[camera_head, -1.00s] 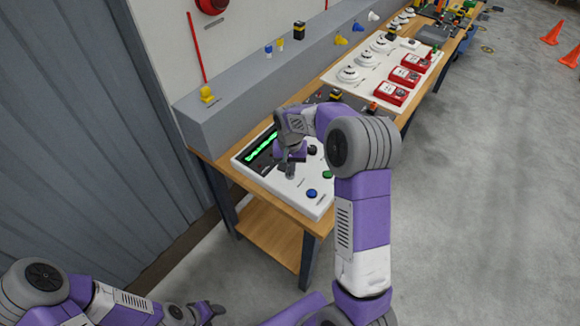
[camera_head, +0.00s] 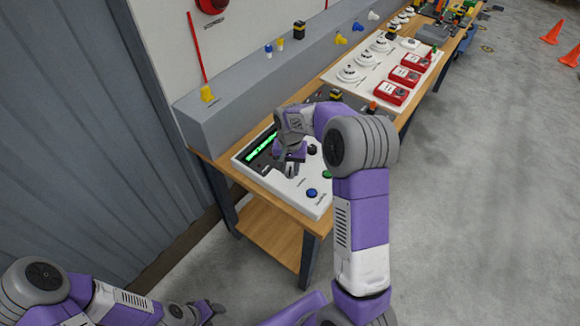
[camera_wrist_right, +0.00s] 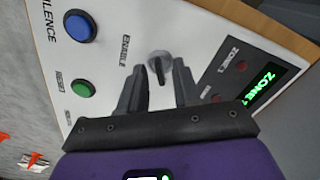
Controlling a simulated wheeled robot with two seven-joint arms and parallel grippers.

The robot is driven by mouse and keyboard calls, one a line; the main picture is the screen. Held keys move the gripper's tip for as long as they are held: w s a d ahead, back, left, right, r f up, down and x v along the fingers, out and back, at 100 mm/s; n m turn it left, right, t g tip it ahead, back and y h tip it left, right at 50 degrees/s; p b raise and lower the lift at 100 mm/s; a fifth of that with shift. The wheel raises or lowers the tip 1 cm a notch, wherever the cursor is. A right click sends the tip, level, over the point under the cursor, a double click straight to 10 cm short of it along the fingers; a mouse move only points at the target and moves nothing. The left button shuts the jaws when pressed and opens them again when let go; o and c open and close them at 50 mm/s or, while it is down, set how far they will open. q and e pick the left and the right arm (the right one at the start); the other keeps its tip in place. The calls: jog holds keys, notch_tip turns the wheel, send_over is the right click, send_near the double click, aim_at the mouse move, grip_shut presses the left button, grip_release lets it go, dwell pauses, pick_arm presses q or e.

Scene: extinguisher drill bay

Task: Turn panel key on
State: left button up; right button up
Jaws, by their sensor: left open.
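The white alarm panel (camera_head: 312,203) lies on the near end of the bench, with a green-lit display (camera_head: 261,147). In the right wrist view, a grey round key switch with a dark slot or key (camera_wrist_right: 158,66) sits on the panel beside the label "ENABLE". My right gripper (camera_head: 291,172) is over the panel. In its wrist view, the open fingers (camera_wrist_right: 157,80) stand on either side of the key switch, with a gap showing at each side. In the head view the gripper hides the key. My left gripper (camera_head: 214,311) is low at the bottom left, away from the panel and empty.
Next to the key are a blue button (camera_wrist_right: 80,27) and a green button (camera_wrist_right: 83,89). A grey ledge (camera_head: 240,107) runs behind the bench. Red call points (camera_head: 391,94) and white detectors (camera_head: 348,74) sit on a board farther along.

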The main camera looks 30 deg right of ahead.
jog(key=shift+r, duration=0.1)
notch_tip(320, 180, up, 7)
jog(key=shift+r+p, duration=0.2)
jog(key=shift+p, duration=0.35)
dwell(0.4)
